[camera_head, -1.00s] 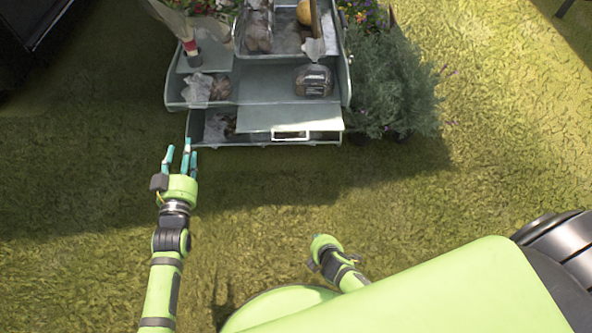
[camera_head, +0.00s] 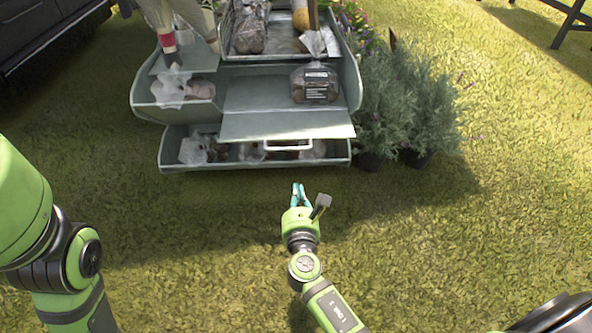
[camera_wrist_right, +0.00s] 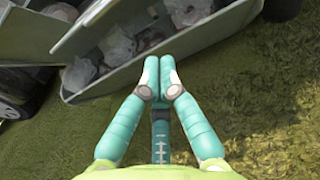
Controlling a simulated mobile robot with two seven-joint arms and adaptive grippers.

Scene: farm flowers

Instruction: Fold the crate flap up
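The grey-green crate flap (camera_head: 287,126) lies out roughly flat at the front of the crate (camera_head: 146,106), over part of the lower tray (camera_head: 170,160). My right gripper (camera_head: 299,187) is below and in front of the tray, apart from it in the head view. In the right wrist view my right gripper (camera_wrist_right: 163,68) has its fingertips together with nothing visible between them, and the tray edge (camera_wrist_right: 125,80) lies just beyond. My left arm shows at the left side, but its gripper is out of view.
The crate holds a bagged brown item (camera_head: 314,84) and a clear bag (camera_head: 180,90). A pale handle frame (camera_head: 288,146) shows under the flap. Potted bushy plants (camera_head: 400,110) stand close at the right. The grass (camera_head: 200,230) in front is open.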

